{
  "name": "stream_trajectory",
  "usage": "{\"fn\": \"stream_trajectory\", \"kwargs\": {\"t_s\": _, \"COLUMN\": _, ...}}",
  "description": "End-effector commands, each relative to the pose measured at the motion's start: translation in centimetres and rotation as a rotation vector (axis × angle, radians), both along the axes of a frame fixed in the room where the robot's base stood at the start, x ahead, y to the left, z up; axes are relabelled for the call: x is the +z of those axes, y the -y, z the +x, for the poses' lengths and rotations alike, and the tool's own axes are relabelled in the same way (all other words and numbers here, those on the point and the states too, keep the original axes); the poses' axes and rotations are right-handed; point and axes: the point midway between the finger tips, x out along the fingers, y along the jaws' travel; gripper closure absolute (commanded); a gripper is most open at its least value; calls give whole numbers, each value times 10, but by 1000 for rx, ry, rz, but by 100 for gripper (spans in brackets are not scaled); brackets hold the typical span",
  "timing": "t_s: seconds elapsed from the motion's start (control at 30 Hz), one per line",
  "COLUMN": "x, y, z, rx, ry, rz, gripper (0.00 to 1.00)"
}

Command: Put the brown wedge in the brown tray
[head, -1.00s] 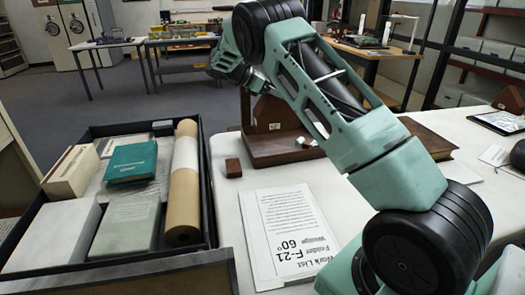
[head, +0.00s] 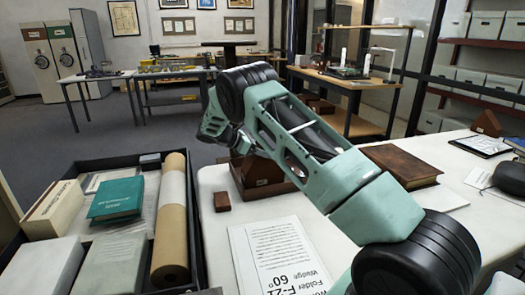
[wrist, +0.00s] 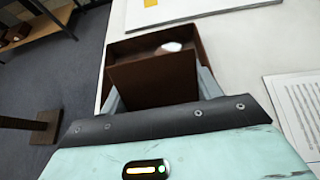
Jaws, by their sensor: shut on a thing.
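My gripper (head: 240,147) points down at the near table, partly hidden by my own arm in the head view. It is shut on the brown wedge (wrist: 152,82), whose flat face fills the space between the fingers in the wrist view. The wedge, with a small pale label, also shows low beside my arm in the head view (head: 265,170). The brown tray (wrist: 114,47) lies right below and around the wedge, with a white lump (wrist: 171,47) at its far side. The tray's near side is hidden, and I cannot tell whether the wedge touches its floor.
A small brown block (head: 222,201) and a printed sheet (head: 275,255) lie near the tray. A black-rimmed bin (head: 198,235) with boxes and a paper roll stands left. A brown book (head: 402,164) lies to the right. Another brown wedge (head: 487,123) stands at far right.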

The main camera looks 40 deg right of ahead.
Motion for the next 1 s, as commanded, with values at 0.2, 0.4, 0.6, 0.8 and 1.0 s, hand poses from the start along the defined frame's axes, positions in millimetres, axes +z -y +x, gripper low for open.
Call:
{"fn": "stream_trajectory", "kwargs": {"t_s": 0.2, "x": -2, "y": 0, "z": 0, "rx": 1, "ry": 0, "rz": 0, "gripper": 17}}
{"fn": "stream_trajectory", "kwargs": {"t_s": 0.4, "x": -2, "y": 0, "z": 0, "rx": 0, "ry": 0, "rz": 0, "gripper": 15}}
{"fn": "stream_trajectory", "kwargs": {"t_s": 0.6, "x": 2, "y": -3, "z": 2, "rx": 1, "ry": 0, "rz": 0, "gripper": 15}}
{"fn": "stream_trajectory", "kwargs": {"t_s": 0.8, "x": 18, "y": -31, "z": 14, "rx": 4, "ry": 3, "rz": 0, "gripper": 15}}
{"fn": "stream_trajectory", "kwargs": {"t_s": 1.0, "x": 38, "y": -65, "z": 29, "rx": 3, "ry": 3, "rz": -1, "gripper": 15}}
